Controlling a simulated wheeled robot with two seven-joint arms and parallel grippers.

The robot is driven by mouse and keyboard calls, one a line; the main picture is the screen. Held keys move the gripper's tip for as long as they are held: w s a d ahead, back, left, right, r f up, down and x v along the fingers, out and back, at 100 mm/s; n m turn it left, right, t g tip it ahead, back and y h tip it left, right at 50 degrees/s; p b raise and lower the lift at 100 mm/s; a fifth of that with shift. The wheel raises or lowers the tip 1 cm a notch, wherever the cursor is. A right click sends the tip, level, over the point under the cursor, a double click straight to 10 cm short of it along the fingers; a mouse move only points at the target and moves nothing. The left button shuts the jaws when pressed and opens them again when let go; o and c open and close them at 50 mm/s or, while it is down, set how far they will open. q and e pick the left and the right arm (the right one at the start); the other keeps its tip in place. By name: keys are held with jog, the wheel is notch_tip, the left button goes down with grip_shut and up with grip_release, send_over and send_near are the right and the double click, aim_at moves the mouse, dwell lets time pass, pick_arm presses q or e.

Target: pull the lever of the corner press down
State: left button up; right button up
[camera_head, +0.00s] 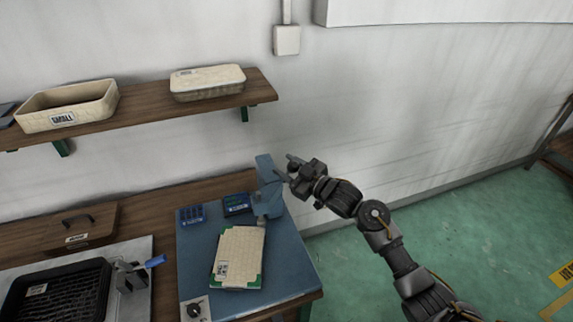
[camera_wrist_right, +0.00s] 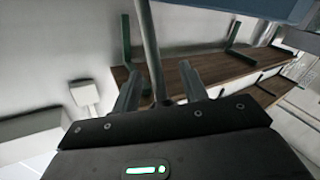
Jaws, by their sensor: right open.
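The blue corner press (camera_head: 266,198) stands upright at the back right of the blue work surface. My right gripper (camera_head: 288,168) is at the upper right side of the press, its fingers pointing toward it. In the right wrist view a thin grey rod, which looks like the lever (camera_wrist_right: 149,45), runs between the two fingers of the right gripper (camera_wrist_right: 160,90). The fingers are open, with a gap on each side of the rod. A cream panel with green corners (camera_head: 240,252) lies in front of the press. My left gripper is not in view.
Two small blue bins (camera_head: 237,204) sit left of the press. A dark ribbed tray (camera_head: 62,295) and a blue-handled clamp (camera_head: 133,273) are at the lower left. A wooden shelf (camera_head: 150,115) with cream boxes hangs above. Right of the table is open floor.

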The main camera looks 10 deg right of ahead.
jog(key=shift+w+a, duration=0.15)
grip_shut()
dwell(0.4)
